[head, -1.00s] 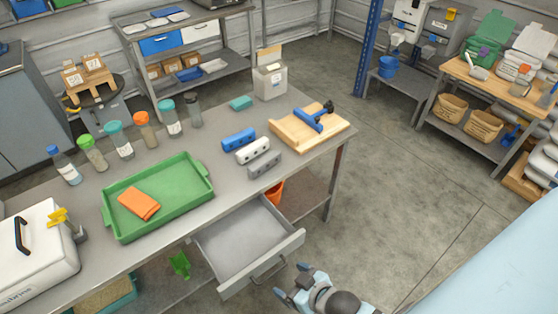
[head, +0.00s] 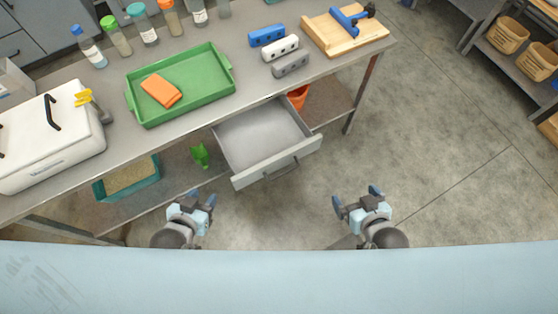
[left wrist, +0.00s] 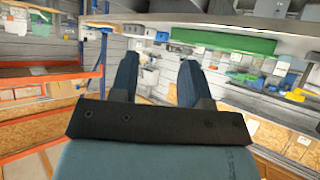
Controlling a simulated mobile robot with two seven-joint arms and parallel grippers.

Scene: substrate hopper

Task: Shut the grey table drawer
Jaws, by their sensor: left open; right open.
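The grey table drawer (head: 262,138) is pulled out from under the table's front edge in the head view. It looks empty. Its front panel (head: 277,161) carries a dark bar handle (head: 282,173). My left gripper (head: 202,199) is open and empty, in front of the table, below and left of the drawer front and apart from it. In the left wrist view its two dark fingers (left wrist: 156,80) stand apart with nothing between them. My right gripper (head: 356,194) is open and empty, below and right of the drawer front, also apart from it.
The grey table (head: 215,108) holds a green tray (head: 205,95) with an orange cloth (head: 161,91), a white cooler box (head: 45,140), bottles and a wooden board (head: 345,37). An orange bucket (head: 298,97) and a teal bin (head: 128,178) are below.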

